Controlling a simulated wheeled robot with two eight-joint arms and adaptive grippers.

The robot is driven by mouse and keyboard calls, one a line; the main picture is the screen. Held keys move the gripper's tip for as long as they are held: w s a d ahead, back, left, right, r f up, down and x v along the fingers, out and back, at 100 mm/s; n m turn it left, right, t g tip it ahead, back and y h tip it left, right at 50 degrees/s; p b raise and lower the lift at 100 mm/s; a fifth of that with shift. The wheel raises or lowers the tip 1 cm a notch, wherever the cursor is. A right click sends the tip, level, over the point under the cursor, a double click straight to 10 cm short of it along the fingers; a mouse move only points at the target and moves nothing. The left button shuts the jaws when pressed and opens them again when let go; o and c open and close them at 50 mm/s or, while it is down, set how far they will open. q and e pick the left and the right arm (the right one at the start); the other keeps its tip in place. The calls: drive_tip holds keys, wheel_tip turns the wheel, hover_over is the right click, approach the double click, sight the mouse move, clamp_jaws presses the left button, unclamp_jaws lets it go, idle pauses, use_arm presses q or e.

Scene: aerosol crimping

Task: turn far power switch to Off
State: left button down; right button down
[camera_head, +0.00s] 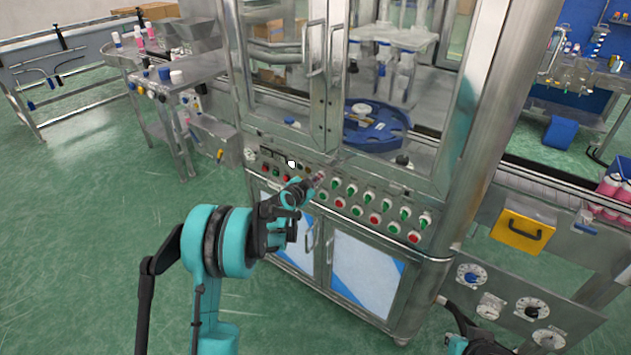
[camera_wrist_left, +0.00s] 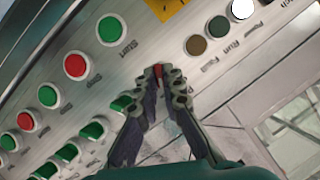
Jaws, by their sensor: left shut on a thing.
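The control panel (camera_head: 345,195) runs along the front of the steel crimping machine. My left gripper (camera_head: 318,179) reaches it from the left, at the panel's face. In the left wrist view, my left gripper (camera_wrist_left: 158,78) is shut on a small red part, likely the power switch (camera_wrist_left: 158,71); the fingers hide most of it, so its setting cannot be read. The Power lamp (camera_wrist_left: 242,9) glows white beside dark Run and Fault lamps; a white lamp (camera_head: 291,163) also shows in the head view. My right gripper (camera_head: 475,345) shows only partly at the bottom edge.
Green and red buttons (camera_wrist_left: 76,65) and green switches (camera_wrist_left: 123,103) sit close beside the left gripper. A yellow plate (camera_wrist_left: 167,7) is above it. Glass doors (camera_head: 325,75) rise above the panel. A yellow box (camera_head: 518,232) is at right. Green floor is open at left.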

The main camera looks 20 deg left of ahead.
use_arm(q)
drive_tip(key=n+h, duration=0.1)
drive_tip(key=n, duration=0.1)
drive_tip(key=n+g+h, duration=0.1)
drive_tip(key=n+h, duration=0.1)
drive_tip(key=n, duration=0.1)
drive_tip(key=n+g+h+p, duration=0.1)
drive_tip(key=n+h, duration=0.1)
drive_tip(key=shift+w+a+n, duration=0.1)
drive_tip(key=shift+a+n, duration=0.25)
drive_tip(key=shift+n, duration=0.05)
idle(0.3)
idle(0.4)
drive_tip(key=c, duration=1.7)
unclamp_jaws()
drive_tip(key=shift+a, duration=0.1)
drive_tip(key=v, duration=1.1)
drive_tip(key=shift+s+a, duration=0.2)
drive_tip(key=shift+s, duration=0.2)
